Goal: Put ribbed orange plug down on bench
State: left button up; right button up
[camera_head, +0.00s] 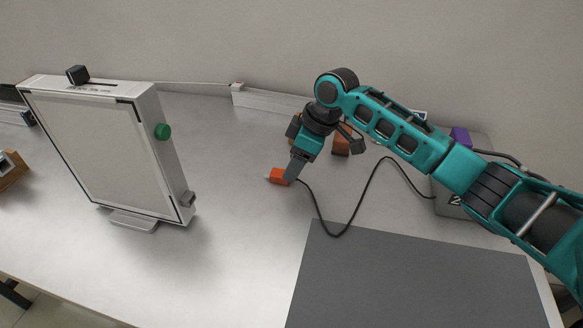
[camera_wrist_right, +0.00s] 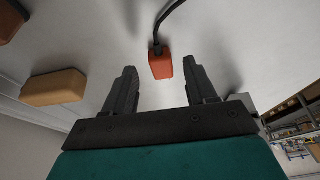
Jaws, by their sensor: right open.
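The orange plug (camera_head: 279,176) lies on the grey-white bench (camera_head: 235,240), right of the lightbox, with a black cord running from it. In the right wrist view the plug (camera_wrist_right: 161,66) shows between the lines of the two fingers and just past their tips, with a gap on each side. My right gripper (camera_head: 292,170) is open, low at the plug in the head view, and partly covers its cord end. The plug's ribs are too small to make out. My left gripper is in neither view.
A white lightbox (camera_head: 95,150) with a green knob stands at left. An orange-brown block (camera_head: 341,141) sits behind my right gripper. The cord (camera_head: 345,222) loops right towards a grey box (camera_head: 450,203). A dark grey mat (camera_head: 415,280) covers the front right.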

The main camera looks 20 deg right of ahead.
jog(key=v, duration=0.9)
jog(key=shift+p, duration=0.35)
